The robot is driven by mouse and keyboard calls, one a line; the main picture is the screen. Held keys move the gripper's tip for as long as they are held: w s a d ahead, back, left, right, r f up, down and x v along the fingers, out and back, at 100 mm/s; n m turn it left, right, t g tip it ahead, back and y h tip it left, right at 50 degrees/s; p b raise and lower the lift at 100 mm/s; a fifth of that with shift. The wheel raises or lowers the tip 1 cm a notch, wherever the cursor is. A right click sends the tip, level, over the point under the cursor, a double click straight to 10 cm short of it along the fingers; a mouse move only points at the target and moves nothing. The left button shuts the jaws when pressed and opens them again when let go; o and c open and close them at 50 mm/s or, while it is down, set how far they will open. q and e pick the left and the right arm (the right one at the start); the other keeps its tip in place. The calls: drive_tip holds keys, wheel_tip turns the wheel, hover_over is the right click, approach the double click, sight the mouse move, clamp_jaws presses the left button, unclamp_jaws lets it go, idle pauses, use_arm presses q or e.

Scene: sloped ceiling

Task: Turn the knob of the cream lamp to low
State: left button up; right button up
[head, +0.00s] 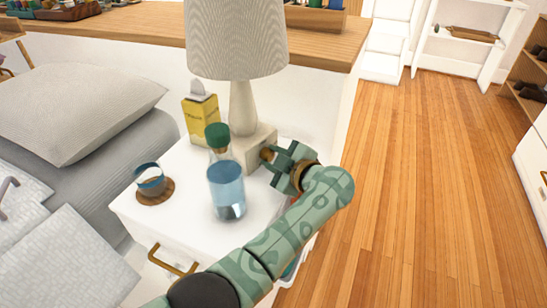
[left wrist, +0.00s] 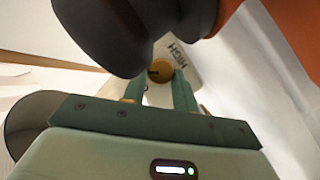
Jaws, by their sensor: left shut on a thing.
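The cream lamp (head: 243,110) stands on the white nightstand, with a pale ribbed shade and a square base. Its small brown-gold knob (head: 266,154) is on the side of the base facing my left gripper (head: 274,160). The gripper is shut on the knob. In the left wrist view, the knob (left wrist: 161,70) sits between the fingertips of the gripper (left wrist: 158,80), beside the word HIGH on the base. A dark mark shows on the knob, but its exact setting is hard to read. My right gripper is not in view.
On the nightstand (head: 178,214), a blue bottle with a green stopper (head: 226,185) stands close to the lamp and my arm. A glass on a round coaster (head: 151,184) is at left, a yellow tissue box (head: 200,118) behind. The wooden floor (head: 420,200) at right is clear.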

use_arm(q)
drive_tip(key=shift+w+m, duration=0.1)
drive_tip(key=shift+m, duration=0.3)
drive_tip(key=shift+w+d+f+m+g+b, duration=0.1)
drive_tip(key=shift+m+g+b, duration=0.3)
drive_tip(key=shift+m+g, duration=0.1)
drive_tip(key=shift+m+g+y+b, duration=0.4)
drive_tip(key=shift+m+g+b, duration=0.2)
drive_tip(key=shift+m+b, duration=0.35)
drive_tip(key=shift+r, duration=0.2)
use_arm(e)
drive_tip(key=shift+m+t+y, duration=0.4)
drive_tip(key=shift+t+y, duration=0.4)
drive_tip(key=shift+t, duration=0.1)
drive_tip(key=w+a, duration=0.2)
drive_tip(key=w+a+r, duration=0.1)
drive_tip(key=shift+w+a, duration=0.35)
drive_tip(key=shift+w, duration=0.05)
use_arm(q)
drive_tip(key=o, duration=1)
drive_tip(key=shift+c, duration=0.2)
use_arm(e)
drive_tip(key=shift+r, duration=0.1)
